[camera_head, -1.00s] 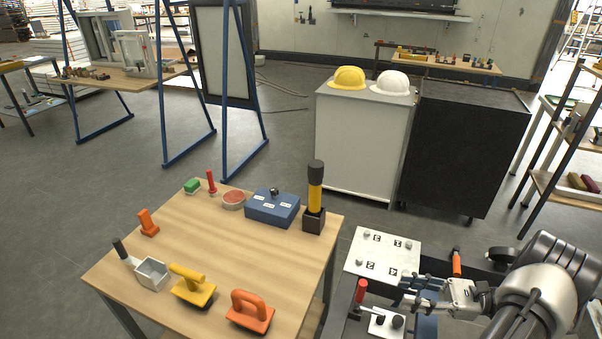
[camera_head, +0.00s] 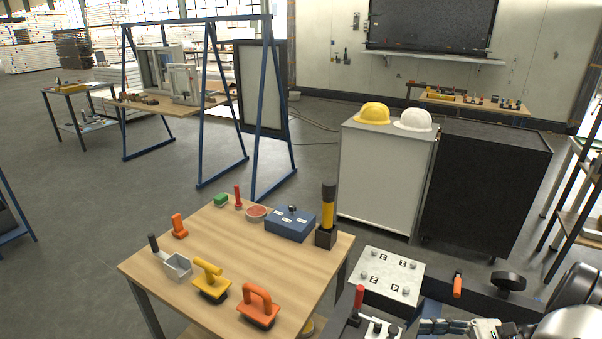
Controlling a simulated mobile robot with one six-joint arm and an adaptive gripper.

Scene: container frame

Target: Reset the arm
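My arm shows at the lower right edge of the head view, a silver and dark rounded link. My gripper (camera_head: 440,327) is at the bottom edge, low over the dark frame of my base, and is partly cut off by the picture. Whether its fingers are open or shut cannot be made out. No object shows clearly in it. Close by are a white plate with black markers (camera_head: 387,275), an orange-handled tool (camera_head: 457,285) and a red-handled tool (camera_head: 357,300).
A wooden table (camera_head: 200,290) stands to the left, with orange and yellow floats, a blue box (camera_head: 290,223) and a black-and-yellow tool (camera_head: 328,214) on it. Behind stand a grey cabinet (camera_head: 375,185) with yellow and white helmets and a black cabinet (camera_head: 485,190).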

